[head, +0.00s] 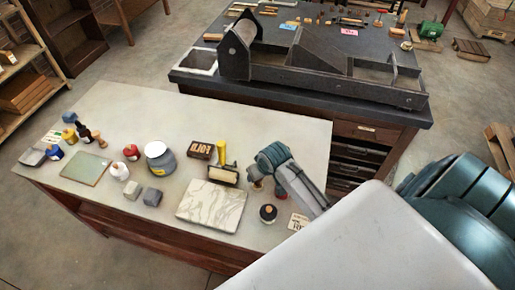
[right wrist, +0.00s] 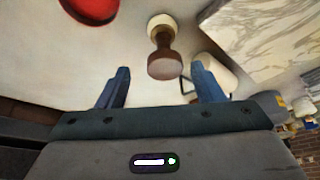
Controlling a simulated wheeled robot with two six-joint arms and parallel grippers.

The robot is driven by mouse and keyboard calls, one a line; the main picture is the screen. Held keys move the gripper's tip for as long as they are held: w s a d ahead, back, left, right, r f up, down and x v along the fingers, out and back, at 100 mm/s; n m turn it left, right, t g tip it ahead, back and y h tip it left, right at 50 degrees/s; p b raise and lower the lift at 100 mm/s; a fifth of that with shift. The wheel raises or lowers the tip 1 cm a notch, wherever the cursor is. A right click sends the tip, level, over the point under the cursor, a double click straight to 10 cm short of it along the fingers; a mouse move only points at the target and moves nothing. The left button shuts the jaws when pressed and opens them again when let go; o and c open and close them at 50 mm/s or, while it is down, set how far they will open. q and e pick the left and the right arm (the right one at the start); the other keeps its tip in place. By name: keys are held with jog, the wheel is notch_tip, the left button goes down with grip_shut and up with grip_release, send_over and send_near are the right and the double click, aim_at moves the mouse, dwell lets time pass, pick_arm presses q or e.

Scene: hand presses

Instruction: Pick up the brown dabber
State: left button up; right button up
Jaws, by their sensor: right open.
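The brown dabber (right wrist: 164,60) shows in the right wrist view, a dark brown handle on a pale round end. Its handle is between and just beyond my right gripper's (right wrist: 160,72) spread fingertips, with no visible contact. In the head view my right gripper (head: 253,177) is low over the right part of the pale table, next to the marble slab. A small brown part of the dabber (head: 256,186) shows there, mostly hidden by my gripper. My left gripper is in neither view.
A marble slab (head: 210,204) and a roller (head: 222,175) lie left of my right gripper. A dark round pot (head: 268,213) stands close in front. Several jars and bottles crowd the table's left half. A large press (head: 320,70) stands on the dark table behind.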

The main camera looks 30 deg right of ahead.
jog(key=x, duration=0.1)
jog(key=p+x, duration=0.1)
jog(key=x, duration=0.1)
jog(key=shift+a+p, duration=0.3)
jog(key=shift+a, duration=0.05)
jog(key=shift+w+f, duration=0.15)
jog(key=shift+f, duration=0.5)
jog(key=c, duration=0.9)
jog(key=shift+c, duration=0.8)
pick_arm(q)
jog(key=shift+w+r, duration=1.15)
